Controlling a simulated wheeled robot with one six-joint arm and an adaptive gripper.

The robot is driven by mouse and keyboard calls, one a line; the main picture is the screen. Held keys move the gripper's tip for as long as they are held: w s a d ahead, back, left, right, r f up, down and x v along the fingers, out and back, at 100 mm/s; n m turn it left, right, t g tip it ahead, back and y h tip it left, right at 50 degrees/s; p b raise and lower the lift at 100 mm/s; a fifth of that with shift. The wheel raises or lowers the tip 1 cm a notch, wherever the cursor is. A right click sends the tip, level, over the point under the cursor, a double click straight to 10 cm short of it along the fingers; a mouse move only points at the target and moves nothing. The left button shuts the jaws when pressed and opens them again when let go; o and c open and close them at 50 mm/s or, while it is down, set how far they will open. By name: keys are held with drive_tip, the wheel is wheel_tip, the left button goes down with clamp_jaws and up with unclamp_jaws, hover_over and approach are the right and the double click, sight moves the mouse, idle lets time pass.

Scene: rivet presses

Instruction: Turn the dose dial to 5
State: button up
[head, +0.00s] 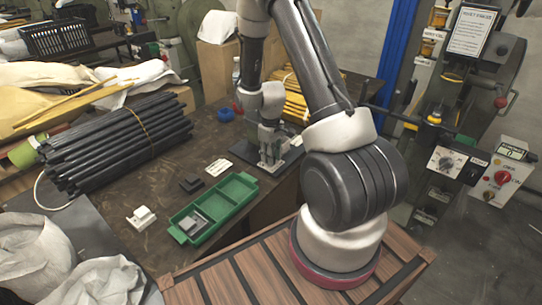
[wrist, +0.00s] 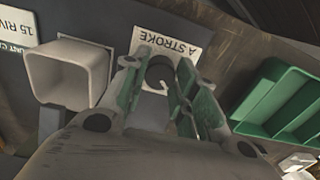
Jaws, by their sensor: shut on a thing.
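My gripper (head: 268,152) is low over a dark plate (head: 290,160) on the brown bench in the head view. In the wrist view its fingers (wrist: 160,80) close around a dark round knob, the dose dial (wrist: 159,70), with a short pale mark on it. The dial stands in front of a white label (wrist: 170,40) that reads "A STROKE", upside down. The fingers hide part of the dial, and I cannot read any numbers or which one the mark points to. In the head view the gripper hides the dial.
A pale square funnel (wrist: 72,78) stands left of the dial in the wrist view. A green divided tray (head: 213,207) lies in front of the plate. Black rods (head: 115,145) lie at left. A press (head: 455,120) with its own round dial stands right.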

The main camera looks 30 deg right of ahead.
drive_tip(key=o, duration=1)
wheel_tip(320, 180, up, 12)
idle(0.5)
drive_tip(key=s+a+r+m+t, duration=0.1)
drive_tip(key=s+r, duration=0.7)
drive_tip(key=s+a+r+m+t, duration=0.1)
drive_tip(key=s+a+r+t, duration=0.1)
drive_tip(key=s+r, duration=0.6)
drive_tip(key=s+a+r+m+t, duration=0.1)
drive_tip(key=s+a+r+m, duration=0.1)
drive_tip(key=s+r, duration=0.5)
drive_tip(key=shift+v, duration=1.05)
